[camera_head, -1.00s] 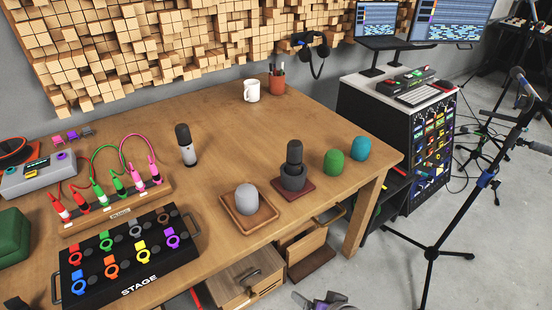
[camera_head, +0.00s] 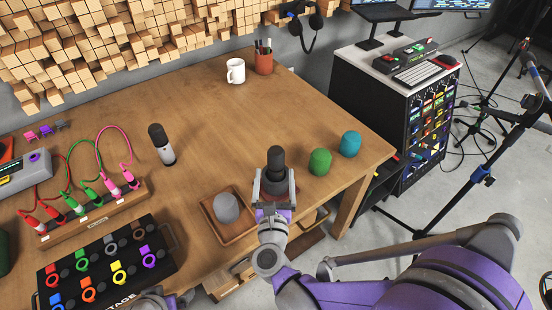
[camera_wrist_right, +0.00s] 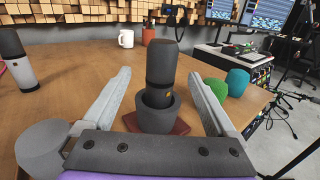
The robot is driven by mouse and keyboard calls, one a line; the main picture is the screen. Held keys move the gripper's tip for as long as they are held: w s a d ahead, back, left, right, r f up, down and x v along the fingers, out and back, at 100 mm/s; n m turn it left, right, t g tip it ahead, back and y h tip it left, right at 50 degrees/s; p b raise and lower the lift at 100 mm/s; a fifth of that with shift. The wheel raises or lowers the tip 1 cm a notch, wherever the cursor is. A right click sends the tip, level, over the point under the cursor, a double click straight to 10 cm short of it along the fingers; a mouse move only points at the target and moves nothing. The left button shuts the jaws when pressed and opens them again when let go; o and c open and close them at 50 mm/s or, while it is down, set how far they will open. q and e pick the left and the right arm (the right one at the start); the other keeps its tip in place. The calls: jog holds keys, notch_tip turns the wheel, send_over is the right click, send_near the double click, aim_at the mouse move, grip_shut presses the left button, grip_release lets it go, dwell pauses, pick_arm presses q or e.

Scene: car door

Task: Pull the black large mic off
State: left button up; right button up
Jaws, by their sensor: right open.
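The large black mic (camera_head: 276,161) stands upright in a dark grey round holder on a dark red base at the table's front right. In the right wrist view the mic (camera_wrist_right: 161,65) rises from the holder (camera_wrist_right: 155,112) on its red base (camera_wrist_right: 182,128). My right gripper (camera_head: 274,178) is open, its two fingers (camera_wrist_right: 160,88) on either side of the mic and holder, with visible gaps. In the head view the gripper hides most of the holder and base.
A grey foam cap (camera_head: 226,208) sits on a wooden tray left of my right gripper. Green (camera_head: 320,161) and teal (camera_head: 350,144) foam caps stand to its right. A black and silver mic (camera_head: 161,145) stands further left. The table's middle is clear.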

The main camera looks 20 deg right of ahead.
jog(key=x, duration=0.9)
jog(key=shift+w+d, duration=0.2)
jog(key=shift+w, duration=0.05)
jog(key=shift+r, duration=0.1)
grip_shut()
